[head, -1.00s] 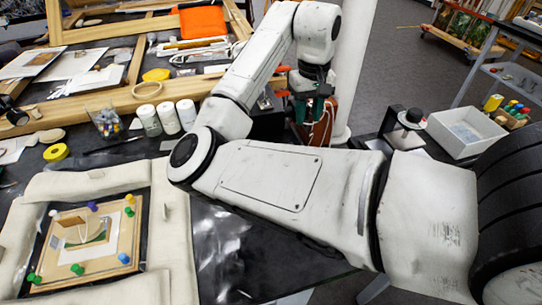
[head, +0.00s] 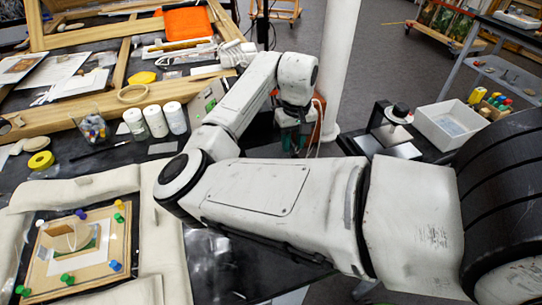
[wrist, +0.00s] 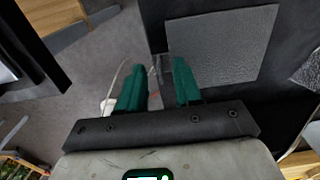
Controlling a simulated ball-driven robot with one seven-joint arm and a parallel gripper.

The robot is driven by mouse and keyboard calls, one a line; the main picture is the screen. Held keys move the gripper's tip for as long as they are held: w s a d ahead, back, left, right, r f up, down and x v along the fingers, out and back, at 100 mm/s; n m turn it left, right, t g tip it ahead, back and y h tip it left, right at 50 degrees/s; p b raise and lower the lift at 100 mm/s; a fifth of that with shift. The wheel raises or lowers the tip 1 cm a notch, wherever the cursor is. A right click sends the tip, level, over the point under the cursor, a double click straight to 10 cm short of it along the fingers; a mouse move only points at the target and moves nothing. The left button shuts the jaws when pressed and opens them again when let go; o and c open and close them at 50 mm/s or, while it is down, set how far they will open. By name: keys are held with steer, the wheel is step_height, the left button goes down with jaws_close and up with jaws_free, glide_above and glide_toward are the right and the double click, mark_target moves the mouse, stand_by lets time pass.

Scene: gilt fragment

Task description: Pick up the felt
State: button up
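A flat grey textured square (wrist: 222,45) lies on a black surface at the upper right of the wrist view; it may be the felt, but I cannot be sure. A folded orange cloth-like piece (head: 187,21) lies at the back of the table in the head view and could also be felt. My gripper (wrist: 155,78) has green fingers apart with nothing between them. The grey square is to the right of the fingers in the wrist view. In the head view my gripper (head: 296,138) hangs beyond my forearm, its fingertips partly hidden.
White jars (head: 155,121), a glass of coloured pieces (head: 94,128) and yellow tape (head: 41,161) stand on the black table. A framed piece with coloured pins (head: 82,245) lies between pale padded cushions. A white bin (head: 450,124) stands right. Open floor (head: 385,60) lies behind.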

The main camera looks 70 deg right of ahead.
jaws_close()
steer(key=shift+r, duration=0.1)
stand_by(0.6)
